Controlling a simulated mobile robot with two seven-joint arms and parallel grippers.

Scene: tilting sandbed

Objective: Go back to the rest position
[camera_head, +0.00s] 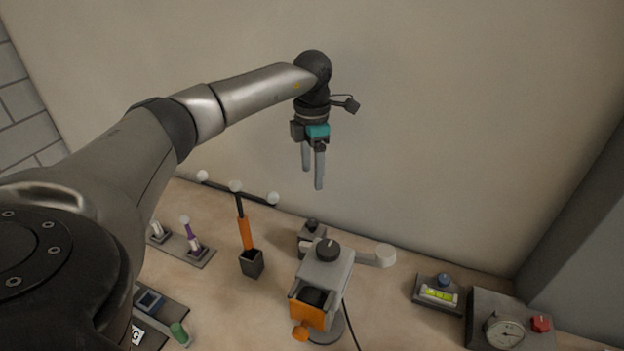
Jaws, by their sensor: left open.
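My left arm comes in from the left and reaches across the upper middle of the head view. My left gripper (313,184) hangs at its end with both fingers pointing down. The fingers are parted and nothing is between them. The gripper is in front of the wall, above the back of the table and apart from everything on it. My right gripper does not show.
On the wooden table (385,315) stand a grey and orange device (322,285), an orange-handled tool (245,232) in a dark holder, a level block (438,293) and a gauge box (504,331). A tray (180,245) with small items lies left. The wall closes the back.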

